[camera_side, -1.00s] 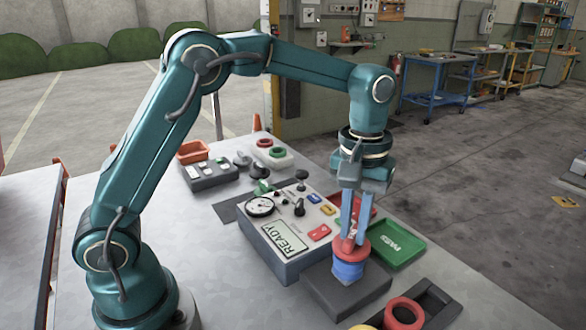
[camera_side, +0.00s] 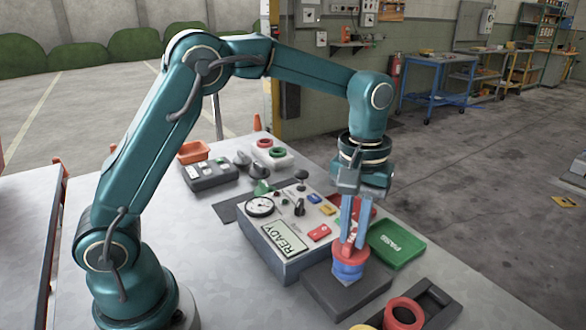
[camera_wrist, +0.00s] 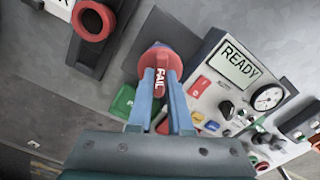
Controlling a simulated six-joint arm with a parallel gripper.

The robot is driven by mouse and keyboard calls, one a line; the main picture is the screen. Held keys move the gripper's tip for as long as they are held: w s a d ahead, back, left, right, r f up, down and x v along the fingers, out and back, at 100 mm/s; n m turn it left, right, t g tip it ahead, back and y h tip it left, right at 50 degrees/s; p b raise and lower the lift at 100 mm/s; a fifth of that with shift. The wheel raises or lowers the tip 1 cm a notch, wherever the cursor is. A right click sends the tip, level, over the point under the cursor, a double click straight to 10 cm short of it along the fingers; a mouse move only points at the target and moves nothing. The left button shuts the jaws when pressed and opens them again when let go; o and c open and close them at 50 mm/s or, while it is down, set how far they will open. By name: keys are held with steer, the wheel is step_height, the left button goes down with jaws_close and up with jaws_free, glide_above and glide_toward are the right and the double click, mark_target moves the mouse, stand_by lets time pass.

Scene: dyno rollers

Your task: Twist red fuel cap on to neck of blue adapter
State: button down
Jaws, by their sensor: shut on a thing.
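The red fuel cap (camera_side: 349,252) sits level on top of the blue adapter (camera_side: 347,272), which stands upright on a dark grey block. My gripper (camera_side: 351,240) points down from above, its two blue fingers shut on the cap's raised grip. In the wrist view, the fingers (camera_wrist: 160,80) lie on either side of the cap's red grip bar with white lettering, and the cap's round rim (camera_wrist: 148,62) shows beyond them. Little of the adapter shows there. The join of cap and neck is hidden, so I cannot tell how far the thread is engaged.
A grey test box (camera_side: 290,262) with a READY screen and gauge stands close left of the adapter. A green PASS tray (camera_side: 397,245) and a red tray (camera_side: 362,207) lie behind. A red ring (camera_side: 404,312) sits in a dark holder at the front right.

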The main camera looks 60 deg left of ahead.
steer(key=shift+f, duration=0.15)
steer(key=m, duration=1.2)
steer(key=shift+f, duration=0.1)
steer(key=c, duration=0.8)
jaws_free()
steer(key=shift+o, duration=0.2)
